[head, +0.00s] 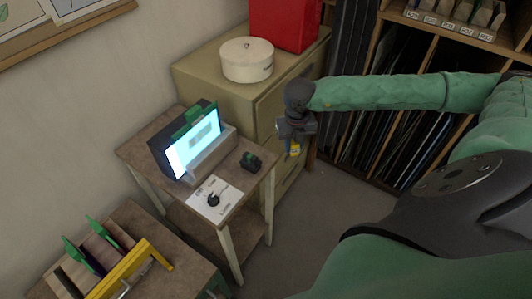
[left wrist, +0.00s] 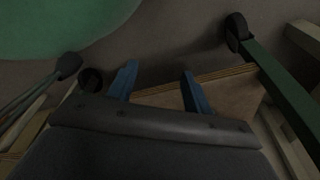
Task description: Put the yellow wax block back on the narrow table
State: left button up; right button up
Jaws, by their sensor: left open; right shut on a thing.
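My right gripper (head: 294,145) reaches in from the right in the head view. It is shut on the yellow wax block (head: 295,151), of which only a small part shows between the dark fingers. The block hangs in the air in front of the cabinet, right of a small table (head: 136,152) with pale legs. That may be the narrow table, but I cannot tell for sure. My left gripper (left wrist: 159,70) shows in the left wrist view, its two blue fingers apart with nothing between them. It does not show in the head view.
The small table bears a lit screen (head: 195,152), a white card (head: 216,199) and a small dark green item (head: 251,162). A cabinet (head: 215,88) behind bears a white lidded pot (head: 247,60) and a red box (head: 283,22). A yellow frame (head: 132,268) stands lower left.

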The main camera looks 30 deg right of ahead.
send_over(266, 157)
notch_tip(266, 157, down, 6)
jog(key=shift+d+f, duration=0.1)
jog(key=shift+f, duration=0.6)
notch_tip(266, 157, down, 2)
jog(key=shift+f+b, duration=0.15)
jog(key=shift+b, duration=0.2)
jog(key=shift+f, duration=0.4)
jog(key=o, duration=1)
pick_arm(q)
jog(key=shift+w+d+r, duration=0.1)
jog(key=shift+w+r, duration=0.15)
jog(key=shift+w, duration=0.1)
